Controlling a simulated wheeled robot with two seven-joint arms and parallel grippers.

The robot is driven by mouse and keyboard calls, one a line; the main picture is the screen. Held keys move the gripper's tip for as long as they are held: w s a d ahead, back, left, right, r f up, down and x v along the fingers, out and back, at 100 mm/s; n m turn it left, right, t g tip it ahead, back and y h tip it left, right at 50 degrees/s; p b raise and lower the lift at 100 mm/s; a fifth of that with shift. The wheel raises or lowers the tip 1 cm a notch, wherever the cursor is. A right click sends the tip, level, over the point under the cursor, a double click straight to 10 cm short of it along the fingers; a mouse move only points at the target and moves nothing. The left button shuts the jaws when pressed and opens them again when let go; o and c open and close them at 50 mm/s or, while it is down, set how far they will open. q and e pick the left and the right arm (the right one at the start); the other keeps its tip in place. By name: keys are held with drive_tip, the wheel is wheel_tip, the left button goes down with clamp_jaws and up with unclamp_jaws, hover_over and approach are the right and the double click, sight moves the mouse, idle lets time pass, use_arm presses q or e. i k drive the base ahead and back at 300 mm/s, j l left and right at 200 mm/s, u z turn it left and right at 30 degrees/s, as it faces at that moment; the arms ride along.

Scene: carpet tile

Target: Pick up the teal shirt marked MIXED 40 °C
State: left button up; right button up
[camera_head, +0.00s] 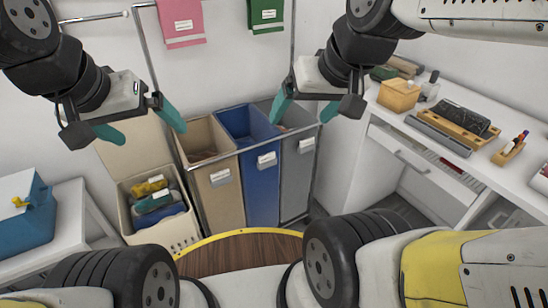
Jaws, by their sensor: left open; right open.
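A folded teal-green garment (153,202) lies in the cream laundry basket (168,240) on the floor at the left, between a yellow garment (150,187) and a blue garment (162,215). Pale tags show on the garments, but their writing is too small to read. My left gripper (151,133) is open and empty, raised above and in front of the basket in the picture. My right gripper (304,117) is open and empty, in front of the sorting bins. Neither gripper touches a garment.
Beige (226,198), blue (262,195) and grey (297,185) bins stand right of the basket, with labels and a metal rail. A white desk (465,165) stands at the right. A white table (70,215) bears a blue box (27,225). Pink and green cloths hang behind.

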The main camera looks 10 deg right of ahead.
sight(164, 198)
drive_tip(key=i+u, duration=0.3)
drive_tip(key=i+l+u, duration=0.3)
drive_tip(key=i, duration=0.2)
drive_tip(key=j+u, duration=0.1)
drive_tip(key=u, duration=1.1)
